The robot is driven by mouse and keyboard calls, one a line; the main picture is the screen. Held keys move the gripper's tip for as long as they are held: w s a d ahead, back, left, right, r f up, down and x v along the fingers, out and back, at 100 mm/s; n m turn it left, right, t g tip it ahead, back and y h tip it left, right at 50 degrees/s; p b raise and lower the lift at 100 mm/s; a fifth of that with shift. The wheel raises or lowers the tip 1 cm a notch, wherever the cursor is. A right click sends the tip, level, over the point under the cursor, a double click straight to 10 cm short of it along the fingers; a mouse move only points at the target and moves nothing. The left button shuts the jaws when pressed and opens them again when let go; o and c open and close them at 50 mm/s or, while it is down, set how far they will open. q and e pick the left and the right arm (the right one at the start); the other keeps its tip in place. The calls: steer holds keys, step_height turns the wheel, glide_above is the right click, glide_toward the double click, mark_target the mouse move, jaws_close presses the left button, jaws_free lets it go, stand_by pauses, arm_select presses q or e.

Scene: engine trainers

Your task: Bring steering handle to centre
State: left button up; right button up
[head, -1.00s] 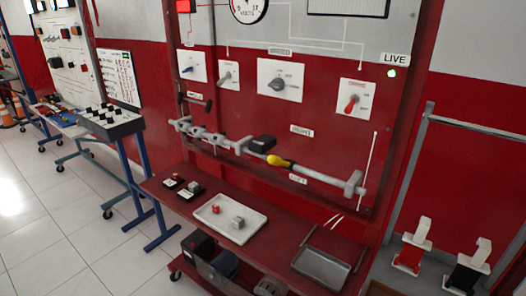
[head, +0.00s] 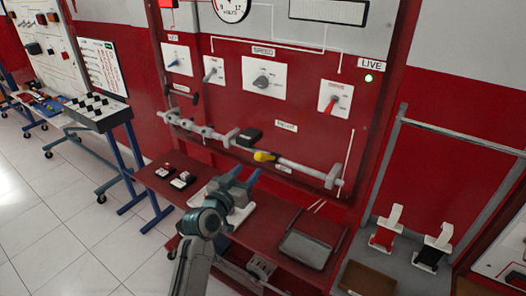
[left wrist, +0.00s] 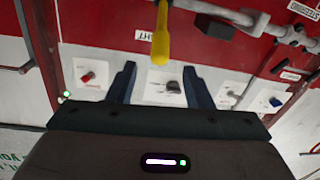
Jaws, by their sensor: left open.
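The handle with the yellow grip (head: 263,157), which I take as the steering handle, sits at the grey horizontal bar (head: 297,165) low on the red panel. It also shows in the left wrist view (left wrist: 160,46), pointing between my fingers. My left gripper (head: 238,176) is open and empty, below and a little left of the yellow grip in the head view. In the left wrist view its two fingers (left wrist: 160,88) stand apart and the yellow grip is beyond their tips, with no contact visible. My right gripper is not in view.
A black block (head: 249,137) sits on the bar left of the yellow grip. Knob plates, including the red-knob plate (head: 335,99), are above. A red shelf (head: 265,222) below holds a grey tray (head: 307,250) and a white tray (head: 240,214), partly hidden by my arm.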

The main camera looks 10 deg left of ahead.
mark_target(263, 154)
arm_select(q)
steer(key=p+x, duration=0.2)
steer(key=x, duration=0.7)
steer(key=shift+w+p, duration=0.15)
steer(key=shift+p, duration=0.15)
steer(key=shift+w+d+f, duration=0.1)
steer(key=shift+w+d, duration=0.1)
steer(key=shift+w, duration=0.45)
steer(key=shift+c, duration=0.3)
jaws_close()
